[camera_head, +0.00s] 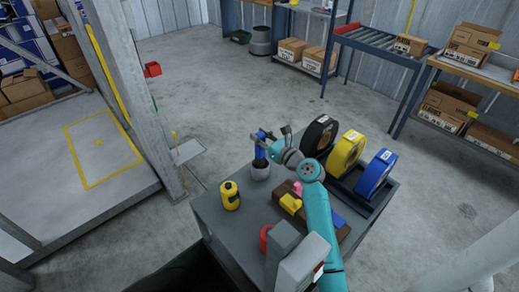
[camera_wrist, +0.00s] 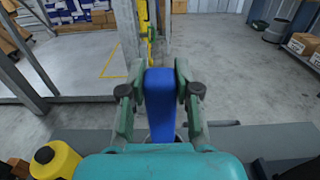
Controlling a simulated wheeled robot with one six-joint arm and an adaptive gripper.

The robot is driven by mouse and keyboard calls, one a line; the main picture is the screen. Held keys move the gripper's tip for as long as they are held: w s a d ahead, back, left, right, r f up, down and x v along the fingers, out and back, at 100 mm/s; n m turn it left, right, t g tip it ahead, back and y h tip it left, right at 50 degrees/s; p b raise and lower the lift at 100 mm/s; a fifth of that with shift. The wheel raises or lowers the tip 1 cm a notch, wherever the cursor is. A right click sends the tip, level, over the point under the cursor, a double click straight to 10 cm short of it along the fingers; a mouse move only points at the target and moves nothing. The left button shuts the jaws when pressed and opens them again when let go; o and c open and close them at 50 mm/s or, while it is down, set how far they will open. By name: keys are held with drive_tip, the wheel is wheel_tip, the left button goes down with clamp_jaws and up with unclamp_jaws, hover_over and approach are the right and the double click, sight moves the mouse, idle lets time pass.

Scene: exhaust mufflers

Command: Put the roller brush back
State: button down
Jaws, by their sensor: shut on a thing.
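My gripper (camera_head: 261,137) is shut on a blue handle, which I take to be the roller brush (camera_head: 260,153). In the wrist view the blue handle (camera_wrist: 160,103) stands between the two fingers (camera_wrist: 160,90). In the head view the brush is roughly upright, with a dark lower part just above or in the mouth of a round grey cup (camera_head: 261,173) on the grey cart (camera_head: 213,215). I cannot tell whether its lower end is inside the cup. The brush's lower end is hidden in the wrist view.
A yellow bottle (camera_head: 230,195) with a black cap stands left of the cup. Black (camera_head: 318,134), yellow (camera_head: 346,151) and blue (camera_head: 375,174) rolls stand in a rack at right. A brown block (camera_head: 283,190) with coloured items lies under my arm. A metal post (camera_head: 140,90) rises left of the cart.

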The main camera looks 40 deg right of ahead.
sight(263, 150)
drive_tip(key=shift+f, duration=3.1)
drive_tip(key=c, duration=0.8)
unclamp_jaws()
drive_tip(key=shift+s, duration=0.1)
drive_tip(key=s, duration=1.2)
drive_tip(key=shift+d, duration=0.2)
